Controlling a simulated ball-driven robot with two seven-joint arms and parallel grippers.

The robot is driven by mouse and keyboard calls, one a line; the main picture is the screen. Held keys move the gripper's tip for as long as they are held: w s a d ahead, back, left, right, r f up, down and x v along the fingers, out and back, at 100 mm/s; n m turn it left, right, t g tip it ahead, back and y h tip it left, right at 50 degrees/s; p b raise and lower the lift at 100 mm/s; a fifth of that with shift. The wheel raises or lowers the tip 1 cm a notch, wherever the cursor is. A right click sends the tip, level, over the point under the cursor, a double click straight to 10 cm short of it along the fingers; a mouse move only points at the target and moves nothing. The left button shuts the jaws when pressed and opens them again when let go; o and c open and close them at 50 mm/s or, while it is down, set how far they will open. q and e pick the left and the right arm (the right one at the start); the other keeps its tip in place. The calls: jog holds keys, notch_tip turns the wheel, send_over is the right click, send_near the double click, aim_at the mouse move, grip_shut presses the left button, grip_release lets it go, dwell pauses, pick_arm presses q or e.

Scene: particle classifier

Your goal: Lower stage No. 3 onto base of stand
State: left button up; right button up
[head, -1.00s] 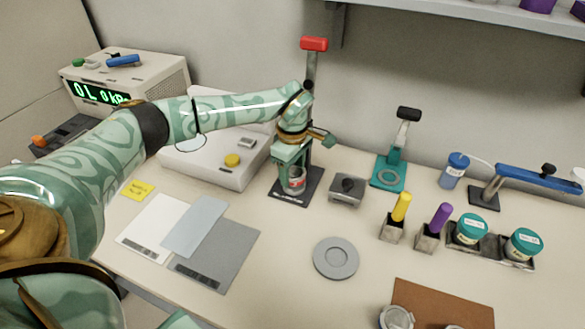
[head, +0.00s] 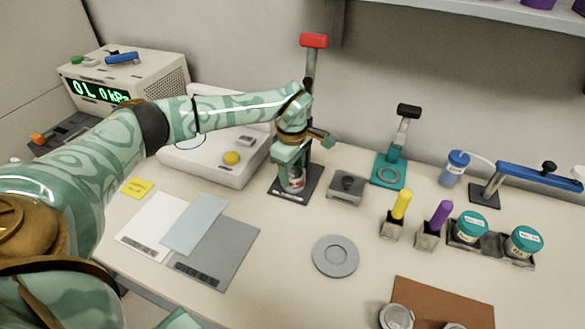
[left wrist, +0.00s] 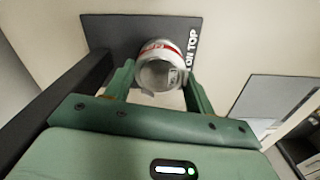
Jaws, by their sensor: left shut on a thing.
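My left gripper (head: 290,176) is over the dark base (head: 312,183) of the stand with the red-topped post (head: 314,62). It is shut on a small clear and silver cylindrical stage with a red band (head: 296,184). In the left wrist view the stage (left wrist: 160,70) sits between the two green fingers (left wrist: 160,88), over the dark base plate (left wrist: 110,30), which bears white lettering. I cannot tell whether the stage touches the plate. The gripper hides part of the stage in the head view. My right gripper is not seen.
The stand's post (left wrist: 75,95) rises close beside the gripper. A small grey block with a knob (head: 346,188) is just right of the base. A white device with a yellow knob (head: 215,155) is left. A grey ring plate (head: 335,272) lies in front, with clear bench around it.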

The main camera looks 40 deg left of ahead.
pick_arm(q)
jog(key=shift+f, duration=0.1)
jog(key=o, duration=1.1)
jog(key=shift+o, duration=0.2)
